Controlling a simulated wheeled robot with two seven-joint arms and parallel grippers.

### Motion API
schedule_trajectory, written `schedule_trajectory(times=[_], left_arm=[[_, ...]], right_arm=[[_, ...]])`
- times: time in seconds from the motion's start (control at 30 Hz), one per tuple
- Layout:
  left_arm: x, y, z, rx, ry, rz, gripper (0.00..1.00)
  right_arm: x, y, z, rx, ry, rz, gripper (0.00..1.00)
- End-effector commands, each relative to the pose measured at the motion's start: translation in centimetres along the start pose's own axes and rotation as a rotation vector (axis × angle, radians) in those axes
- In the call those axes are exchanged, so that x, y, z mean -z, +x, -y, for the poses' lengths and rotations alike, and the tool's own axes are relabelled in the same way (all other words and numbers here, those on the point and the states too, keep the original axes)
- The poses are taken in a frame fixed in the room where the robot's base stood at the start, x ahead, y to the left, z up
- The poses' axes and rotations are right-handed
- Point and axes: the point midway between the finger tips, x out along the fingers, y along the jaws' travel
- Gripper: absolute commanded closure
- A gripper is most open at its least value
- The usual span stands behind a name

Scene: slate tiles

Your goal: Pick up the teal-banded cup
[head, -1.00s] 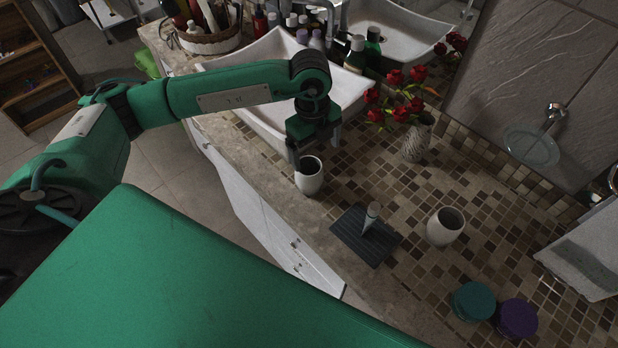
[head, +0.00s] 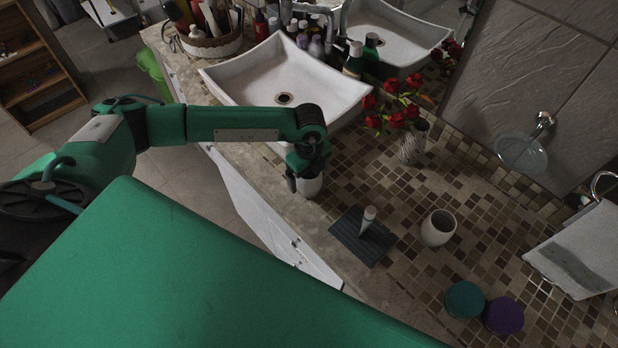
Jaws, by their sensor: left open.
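A pale cup (head: 311,188) stands on the counter near its front edge, below the white basin. My left gripper (head: 304,182) is over this cup, pointing down, with its open fingers at the cup's upper part. The gripper hides the rim and much of the cup's side. A second pale cup (head: 438,228) stands upright to the right, with its dark opening facing up. I cannot make out a teal band on either cup. My right gripper is not in view.
A dark ribbed mat (head: 350,246) with a small pale upright item (head: 368,217) lies between the cups. A vase (head: 414,145) with red roses stands behind. A teal round container (head: 464,299) and a purple one (head: 503,315) sit at front right. The basin (head: 240,77) is behind my arm.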

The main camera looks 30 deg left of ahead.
Motion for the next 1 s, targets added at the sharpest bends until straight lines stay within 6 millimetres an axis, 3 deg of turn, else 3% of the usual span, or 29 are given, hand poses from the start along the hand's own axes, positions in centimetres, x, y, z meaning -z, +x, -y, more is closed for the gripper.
schedule_trajectory(times=[0.03,0.2,0.47,0.73,1.0], left_arm=[[-0.1,0.2,0.0,-0.002,0.0,0.0,0.09],[0.0,2.2,0.1,-0.001,0.001,-0.001,0.09],[0.0,2.6,0.1,0.001,0.001,-0.001,0.09],[0.0,2.5,0.1,0.001,0.001,-0.001,0.62],[0.0,2.4,0.1,0.002,0.001,-0.001,0.63]], right_arm=[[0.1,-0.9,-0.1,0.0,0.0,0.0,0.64],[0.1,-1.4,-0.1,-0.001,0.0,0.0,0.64],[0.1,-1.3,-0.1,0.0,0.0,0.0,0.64],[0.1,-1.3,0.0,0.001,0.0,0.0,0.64],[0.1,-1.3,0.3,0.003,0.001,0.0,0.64]])
